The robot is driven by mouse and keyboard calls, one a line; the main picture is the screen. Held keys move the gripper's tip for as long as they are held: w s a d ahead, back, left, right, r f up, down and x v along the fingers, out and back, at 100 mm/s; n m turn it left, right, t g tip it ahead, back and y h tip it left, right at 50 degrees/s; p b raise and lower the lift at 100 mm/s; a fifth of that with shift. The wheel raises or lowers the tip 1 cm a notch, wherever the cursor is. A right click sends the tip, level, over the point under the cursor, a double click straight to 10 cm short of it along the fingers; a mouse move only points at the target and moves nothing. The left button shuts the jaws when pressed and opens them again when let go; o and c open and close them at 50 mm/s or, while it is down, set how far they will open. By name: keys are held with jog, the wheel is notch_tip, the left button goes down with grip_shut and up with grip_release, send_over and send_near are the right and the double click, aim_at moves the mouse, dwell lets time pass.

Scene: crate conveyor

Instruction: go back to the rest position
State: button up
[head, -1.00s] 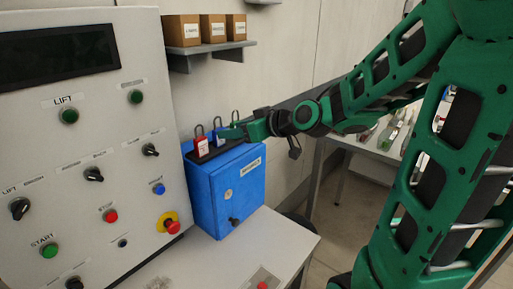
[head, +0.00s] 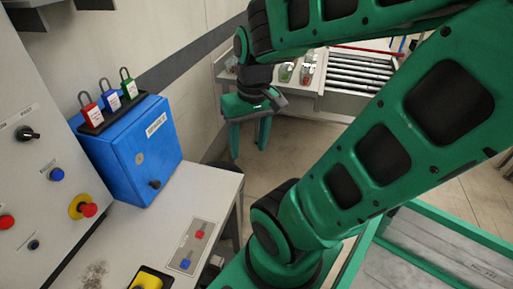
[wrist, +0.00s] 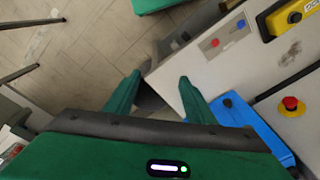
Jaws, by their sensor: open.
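My gripper (head: 248,152) hangs fingers-down in the head view, right of the blue box (head: 140,150) and beyond the grey worktop's edge. Its two green fingers are apart with nothing between them. In the wrist view the open fingers (wrist: 160,77) show over the tiled floor and the worktop's corner. Red, blue and green padlocks (head: 110,102) stand in a black rack on top of the blue box, clear of my gripper.
The grey worktop (head: 165,225) carries a small plate with red and blue buttons (head: 193,245) and a yellow control box (head: 150,279). A control panel (head: 30,180) stands at left. A roller conveyor (head: 355,80) is behind. A green-framed crate or conveyor (head: 470,232) is at lower right.

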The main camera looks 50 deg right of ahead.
jog(key=shift+s+r+m+g, duration=0.1)
jog(key=shift+s+m+g, duration=0.25)
jog(key=shift+s, duration=0.55)
jog(key=shift+s+m+g, duration=0.25)
jog(key=shift+s+m, duration=0.1)
jog(key=shift+s, duration=0.55)
